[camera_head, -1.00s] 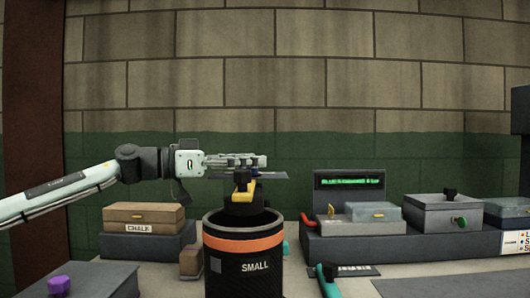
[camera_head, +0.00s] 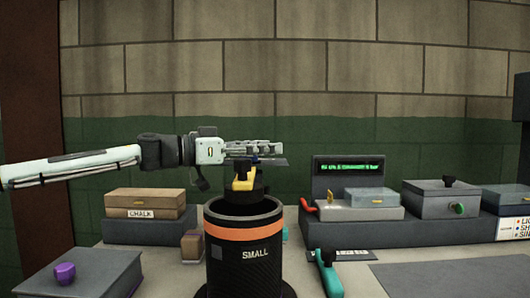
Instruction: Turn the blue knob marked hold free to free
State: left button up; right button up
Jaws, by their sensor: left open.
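I cannot make out a blue knob marked hold free; no such lettering is legible. A violet-blue knob (camera_head: 65,273) stands on a grey box at the front left, with no readable mark. A teal handle (camera_head: 327,270) leans at the front, right of the black drum. A bit of teal (camera_head: 285,234) shows behind the drum's right edge, mostly hidden. My left gripper (camera_head: 268,150) is open, pointing right above the yellow and black piece on the drum. I see nothing held in it. My right gripper is not in view.
A CHALK box (camera_head: 144,202) is at left. A green-lit display (camera_head: 349,170) and grey boxes (camera_head: 439,200) stand at right. A dark mat (camera_head: 450,280) lies clear.

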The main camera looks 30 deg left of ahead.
pick_arm(q)
jog(key=shift+w+d, duration=0.1)
jog(key=shift+w, duration=0.05)
grip_shut()
dwell(0.4)
